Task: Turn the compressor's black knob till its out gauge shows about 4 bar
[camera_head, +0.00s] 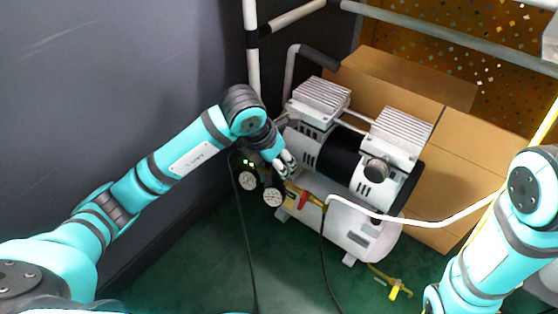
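The compressor (362,231) stands on the green floor in front of cardboard boxes, with two finned cylinder heads on top. Two round gauges with white faces sit at its left end, one gauge (247,181) further left and one gauge (272,197) nearer; their needles are too small to read, and I cannot tell which is the out gauge. My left gripper (286,166) is at the compressor's left end, just above the gauges. The black knob is not clearly visible there; my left gripper and wrist may cover it. My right arm is at the right edge, its gripper out of view.
Cardboard boxes (468,150) stand behind the compressor. A white hose (420,219) runs right from its front, and black cables hang to the floor. A dark wall (110,90) is close on the left. A pipe frame (455,37) crosses above.

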